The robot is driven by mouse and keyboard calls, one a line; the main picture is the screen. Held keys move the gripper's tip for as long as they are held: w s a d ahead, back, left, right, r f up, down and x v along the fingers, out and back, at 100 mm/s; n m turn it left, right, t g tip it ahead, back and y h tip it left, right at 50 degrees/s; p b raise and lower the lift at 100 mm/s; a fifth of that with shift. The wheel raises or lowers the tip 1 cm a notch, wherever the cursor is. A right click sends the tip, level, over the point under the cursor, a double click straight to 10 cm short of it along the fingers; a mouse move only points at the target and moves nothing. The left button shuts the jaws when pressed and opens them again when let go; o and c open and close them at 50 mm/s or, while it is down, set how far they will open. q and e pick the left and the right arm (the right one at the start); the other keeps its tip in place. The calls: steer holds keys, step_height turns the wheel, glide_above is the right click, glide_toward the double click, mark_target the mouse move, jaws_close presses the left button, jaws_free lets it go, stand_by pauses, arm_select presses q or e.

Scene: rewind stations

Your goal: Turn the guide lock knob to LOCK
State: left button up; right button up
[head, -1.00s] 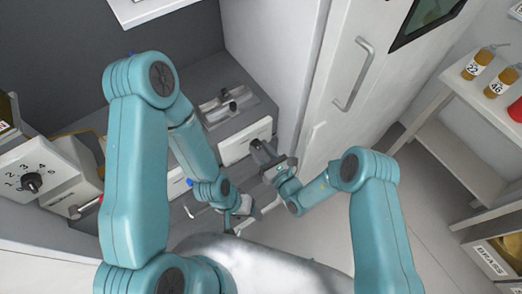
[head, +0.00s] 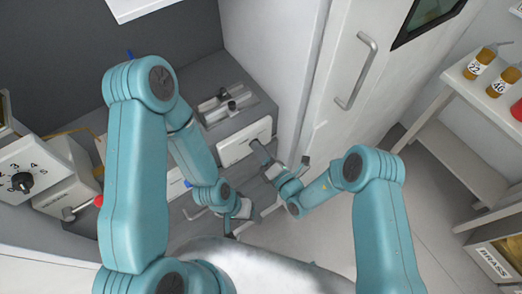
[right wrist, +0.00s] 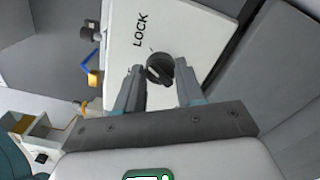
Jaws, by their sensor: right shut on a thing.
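The guide lock knob (right wrist: 159,69) is a round dark knob on a white panel (right wrist: 190,25), with the word LOCK printed beside it. The same panel (head: 232,151) shows in the head view on the front of a grey station. My right gripper (head: 264,152) reaches this panel and covers the knob there. In the right wrist view the two fingers of my right gripper (right wrist: 160,84) stand on either side of the knob, shut on it. The exact pointer direction is hard to read. My left gripper (head: 236,217) hangs low near the station front, its jaws unclear.
A numbered dial (head: 22,182) and a red-ended lever (head: 85,207) are at the left. A white cabinet door with a handle (head: 357,72) stands right of the station. A shelf at the right holds labelled bottles (head: 482,62). A BRASS box (head: 494,262) is low at the right.

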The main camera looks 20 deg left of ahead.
steer(key=shift+f+m, duration=0.1)
steer(key=shift+m, duration=1.4)
steer(key=o, duration=1)
steer(key=shift+d, duration=0.1)
steer(key=shift+o, duration=0.2)
steer(key=b+v, duration=0.2)
steer(key=v, duration=1.4)
steer(key=shift+s+b, duration=0.15)
steer(key=shift+b, duration=0.2)
steer(key=shift+d, duration=0.1)
